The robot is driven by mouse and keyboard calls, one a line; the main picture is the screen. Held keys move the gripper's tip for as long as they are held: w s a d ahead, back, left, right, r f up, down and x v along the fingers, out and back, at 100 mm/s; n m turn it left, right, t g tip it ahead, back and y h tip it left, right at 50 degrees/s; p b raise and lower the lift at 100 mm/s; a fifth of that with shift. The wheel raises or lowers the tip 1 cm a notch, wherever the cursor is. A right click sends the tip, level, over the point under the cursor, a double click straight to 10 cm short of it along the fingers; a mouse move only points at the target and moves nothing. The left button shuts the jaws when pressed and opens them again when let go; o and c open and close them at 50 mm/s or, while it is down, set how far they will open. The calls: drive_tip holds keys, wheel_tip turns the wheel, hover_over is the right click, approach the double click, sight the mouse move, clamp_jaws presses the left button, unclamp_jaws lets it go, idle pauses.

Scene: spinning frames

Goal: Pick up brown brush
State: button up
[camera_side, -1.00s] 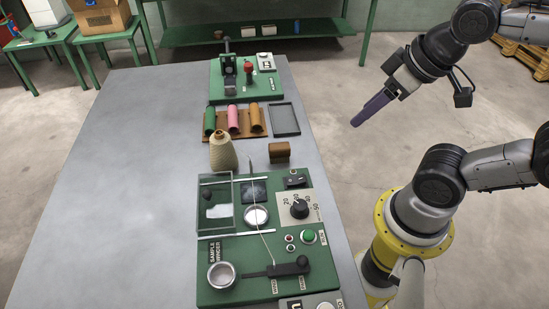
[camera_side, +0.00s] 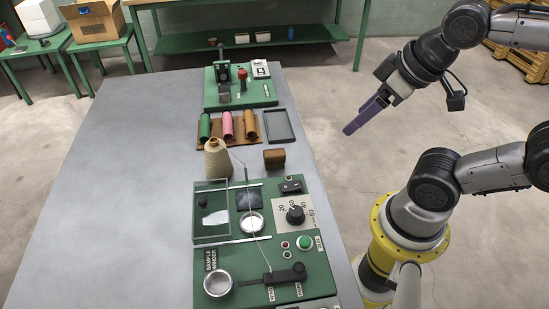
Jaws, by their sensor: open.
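A small brown block-like object (camera_side: 274,158), which looks like the brown brush, lies on the grey table near its right edge, just right of the thread cone. Its bristles cannot be made out. My gripper (camera_side: 350,127) has purple fingers and hangs in the air beyond the table's right edge, up and to the right of the brown object. It is open, and nothing shows between the fingers. The fingers overlap in this view, so the gap is hard to see.
A beige thread cone (camera_side: 218,160) stands close left of the brown object. The green sample winder panel (camera_side: 210,262) lies in front. Behind are a dark tray (camera_side: 278,126) and a rack with green, pink and orange rolls (camera_side: 227,126). The table's left side (camera_side: 120,170) is clear.

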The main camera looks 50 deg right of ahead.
drive_tip(key=n+g, duration=0.5)
drive_tip(key=n, duration=0.4)
hover_over(274, 152)
wheel_tip(274, 152, down, 6)
drive_tip(key=shift+g, duration=0.3)
drive_tip(key=f, duration=0.9)
drive_tip(key=shift+s+d, duration=0.25)
drive_tip(key=shift+d, duration=0.05)
drive_tip(key=shift+w+a+f, duration=0.1)
drive_tip(key=shift+a+f, duration=0.05)
drive_tip(key=shift+f, duration=1.2)
drive_tip(key=shift+w+a+f, duration=0.1)
drive_tip(key=shift+a+f, duration=0.05)
drive_tip(key=shift+f, duration=1.2)
